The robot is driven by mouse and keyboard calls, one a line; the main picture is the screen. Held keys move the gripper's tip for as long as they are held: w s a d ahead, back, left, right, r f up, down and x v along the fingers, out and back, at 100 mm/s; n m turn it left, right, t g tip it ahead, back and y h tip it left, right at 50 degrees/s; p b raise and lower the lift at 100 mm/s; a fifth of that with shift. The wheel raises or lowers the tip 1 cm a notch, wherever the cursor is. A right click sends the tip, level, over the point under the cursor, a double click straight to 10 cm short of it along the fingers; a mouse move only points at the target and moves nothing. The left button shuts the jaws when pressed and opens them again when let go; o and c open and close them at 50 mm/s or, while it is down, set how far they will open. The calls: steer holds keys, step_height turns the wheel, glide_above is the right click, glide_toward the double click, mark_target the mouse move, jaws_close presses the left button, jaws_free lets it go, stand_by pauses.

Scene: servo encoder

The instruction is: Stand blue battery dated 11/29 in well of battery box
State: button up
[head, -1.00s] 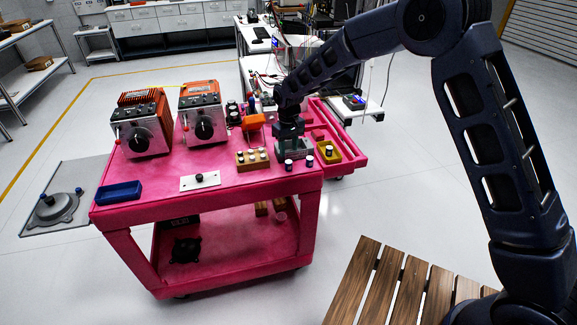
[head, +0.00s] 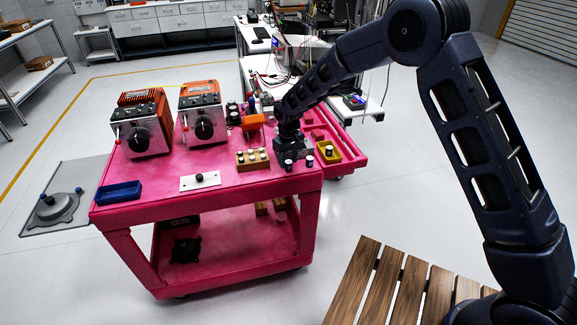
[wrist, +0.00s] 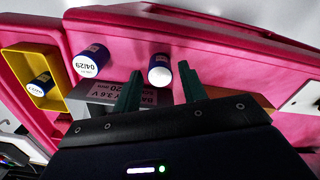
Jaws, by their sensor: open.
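My gripper (head: 287,155) is open above the pink cart, and its two green fingers (wrist: 159,88) show in the wrist view. A blue battery with a white top (wrist: 160,72) stands in the gap between the fingertips; its date cannot be read. It also shows in the head view (head: 288,164). A second blue battery (wrist: 88,62) marked 04/29 stands to its left in the wrist view, outside the fingers; the head view shows it too (head: 309,160).
A yellow bin (head: 327,152) holds another blue battery (wrist: 40,85). A wooden block (head: 253,160) with several white-topped pieces, a white plate with a black knob (head: 200,180) and a blue tray (head: 119,192) lie leftward in the head view. Two orange-topped instruments (head: 203,115) stand behind.

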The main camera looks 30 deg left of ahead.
mark_target(289, 161)
steer(key=c, duration=0.7)
steer(key=shift+r, duration=3.55)
steer(key=w+a+r, duration=0.3)
steer(key=w+r, duration=0.2)
steer(key=w, duration=0.4)
step_height(289, 161, down, 7)
steer(key=shift+r, duration=0.15)
